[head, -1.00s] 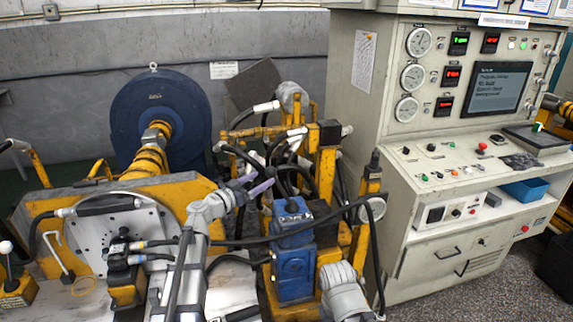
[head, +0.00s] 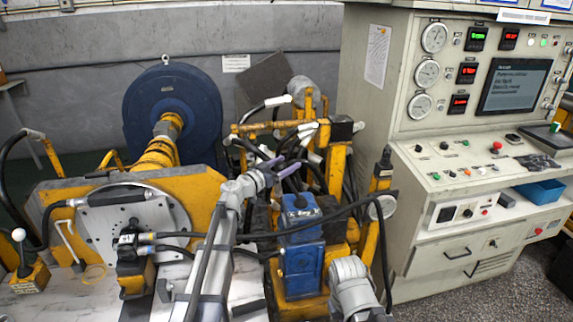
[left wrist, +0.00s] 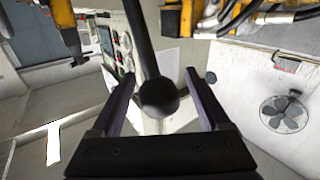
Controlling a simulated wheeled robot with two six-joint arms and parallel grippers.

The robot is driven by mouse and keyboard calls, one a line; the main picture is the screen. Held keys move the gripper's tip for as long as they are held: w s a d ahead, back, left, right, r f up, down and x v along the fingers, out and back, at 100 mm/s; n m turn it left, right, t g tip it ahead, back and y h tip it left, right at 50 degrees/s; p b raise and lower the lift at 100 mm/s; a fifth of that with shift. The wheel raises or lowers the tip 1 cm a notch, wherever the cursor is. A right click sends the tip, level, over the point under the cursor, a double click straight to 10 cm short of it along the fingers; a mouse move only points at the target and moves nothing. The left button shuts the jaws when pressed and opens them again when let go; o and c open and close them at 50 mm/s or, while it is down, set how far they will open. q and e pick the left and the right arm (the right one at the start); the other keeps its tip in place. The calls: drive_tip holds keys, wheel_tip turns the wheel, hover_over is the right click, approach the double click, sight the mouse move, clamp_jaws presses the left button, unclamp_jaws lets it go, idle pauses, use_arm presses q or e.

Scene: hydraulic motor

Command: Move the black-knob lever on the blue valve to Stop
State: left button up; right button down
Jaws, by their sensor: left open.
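The blue valve (head: 301,250) stands upright among yellow frames and hoses in the middle of the head view. My left gripper (head: 277,172) is just above and left of the valve's top in that view, with its purple fingers spread. In the left wrist view the black knob (left wrist: 158,97) on its dark rod sits between the open fingers of my left gripper (left wrist: 160,100). There is a gap on each side of the knob, and no finger visibly touches it. The lever is hard to make out in the head view. My right gripper is not in view.
Black hoses cross in front of the valve, and yellow frames (head: 337,165) crowd behind it. The grey control console (head: 425,225) stands to the right. A large blue round housing (head: 180,100) is behind on the left. Another small lever (head: 20,250) stands at the far left.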

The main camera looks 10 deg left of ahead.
use_arm(q)
drive_tip(key=shift+w+d, duration=0.1)
drive_tip(key=shift+w, duration=0.05)
clamp_jaws()
idle(0.6)
idle(0.4)
